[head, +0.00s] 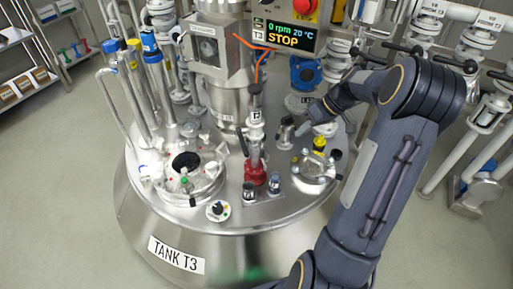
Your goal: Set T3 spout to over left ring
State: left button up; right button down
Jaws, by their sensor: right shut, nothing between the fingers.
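Tank T3 (175,254) is a steel vessel with a round lid. An upright grey pipe with a red base (255,172) stands mid-lid; it looks like the spout, but I cannot clearly make out which way its outlet points. To its left is a round port with a clear ring flange and dark opening (186,162), apparently the left ring. To its right is a smaller round clamped port (313,168). My right gripper (303,131) is shut and empty, beside a small metal fitting (286,131) right of the pipe. My left gripper is out of view.
A display (288,35) reading 0 rpm, 20 °C and STOP, with a red button (277,6), hangs behind the lid. Tall pipes (141,75) rise at the lid's left. A small black knob (217,209) sits at the front. Bare floor lies left of the tank.

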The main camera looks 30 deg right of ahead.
aim_at(261, 155)
jog(key=w+a+f+b, duration=0.2)
jog(key=w+a+f, duration=0.3)
jog(key=a+f, duration=0.2)
jog(key=shift+a+f+t, duration=0.2)
jog(key=shift+a+t, duration=0.05)
jog(key=shift+t, duration=0.05)
dwell(0.5)
